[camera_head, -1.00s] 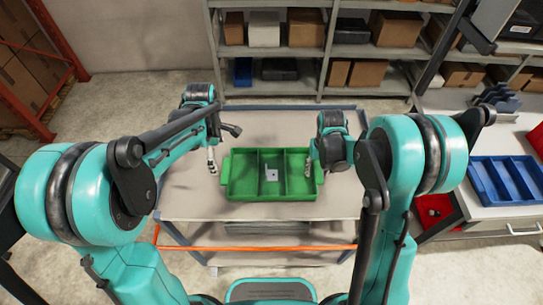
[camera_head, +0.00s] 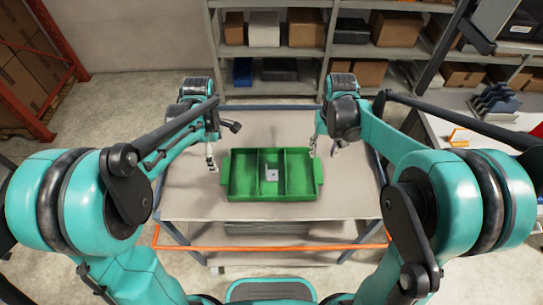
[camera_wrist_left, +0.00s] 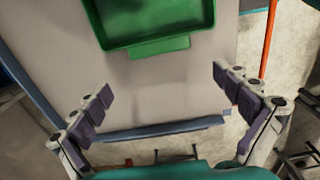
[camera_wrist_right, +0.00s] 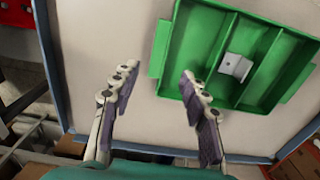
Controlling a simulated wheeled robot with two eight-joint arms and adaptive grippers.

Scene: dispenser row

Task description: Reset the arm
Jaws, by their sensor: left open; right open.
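My left gripper (camera_head: 211,160) is at the left of the green tray, apart from it. In the left wrist view its two fingers (camera_wrist_left: 165,92) are spread, with nothing between them. My right gripper (camera_head: 323,148) is by the tray's upper right corner. In the right wrist view its fingers (camera_wrist_right: 158,80) are spread and empty, with the tray beyond and to the right.
The green tray (camera_head: 230,184) has three compartments and sits on a grey cart table (camera_head: 190,205). A small light grey part (camera_head: 272,175) lies in its middle compartment. Shelves with boxes (camera_head: 306,27) stand behind. A bench with a grey rack (camera_head: 494,100) is at right.

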